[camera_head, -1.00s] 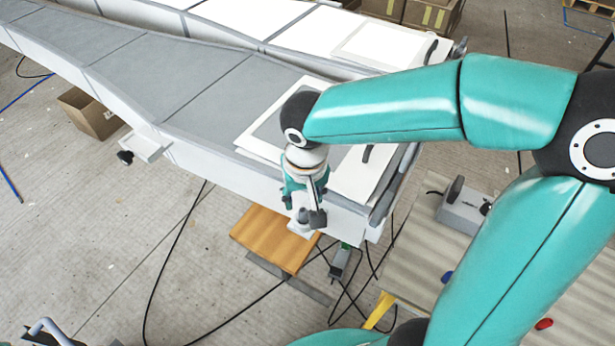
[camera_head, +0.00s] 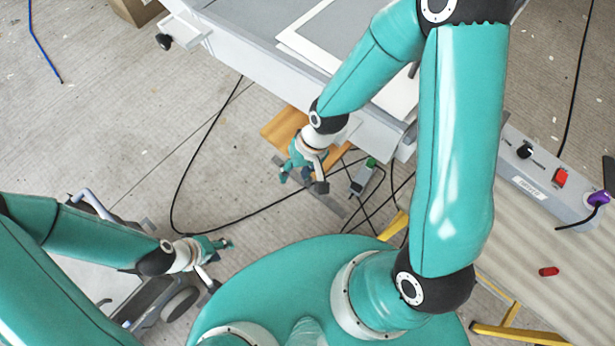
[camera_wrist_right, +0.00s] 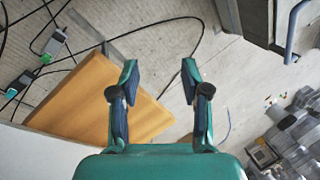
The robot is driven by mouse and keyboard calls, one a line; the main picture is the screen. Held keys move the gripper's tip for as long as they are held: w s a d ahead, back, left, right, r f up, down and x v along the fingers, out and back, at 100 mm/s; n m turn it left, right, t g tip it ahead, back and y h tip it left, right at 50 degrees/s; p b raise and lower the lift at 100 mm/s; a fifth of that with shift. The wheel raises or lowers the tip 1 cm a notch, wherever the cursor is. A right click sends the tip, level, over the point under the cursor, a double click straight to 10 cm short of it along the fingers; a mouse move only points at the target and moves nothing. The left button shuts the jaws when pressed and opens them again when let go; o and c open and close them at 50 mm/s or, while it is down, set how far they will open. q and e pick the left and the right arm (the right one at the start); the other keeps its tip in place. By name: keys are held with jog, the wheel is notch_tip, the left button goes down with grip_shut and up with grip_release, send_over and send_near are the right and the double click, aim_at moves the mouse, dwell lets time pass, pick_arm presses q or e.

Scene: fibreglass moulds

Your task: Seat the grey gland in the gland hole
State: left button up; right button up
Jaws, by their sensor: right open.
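I cannot make out the grey gland or the gland hole in either view now. My right gripper (camera_head: 300,178) hangs beside the mould's near edge, over the floor by the wooden board. In the right wrist view its two fingers (camera_wrist_right: 160,85) stand apart with nothing between them. My left gripper (camera_head: 224,246) is at the lower left, above the floor beside a wheeled cart; its fingers are too small and overlapped to judge. A grey box (camera_head: 540,182) with a black knob, a red switch and a purple plug stands on the table at the right.
The pale mould (camera_head: 255,55) fills the top middle, with a white bracket (camera_head: 190,32) on its side. A wooden board (camera_head: 283,127) sits below its end. Black cables cross the floor. The cart (camera_head: 85,275) is lower left. A red piece (camera_head: 548,271) lies on the table (camera_head: 530,240).

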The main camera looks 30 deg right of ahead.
jog(key=s+f, duration=0.6)
jog(key=f, duration=0.4)
jog(key=shift+s, duration=0.4)
jog(key=shift+a, duration=0.15)
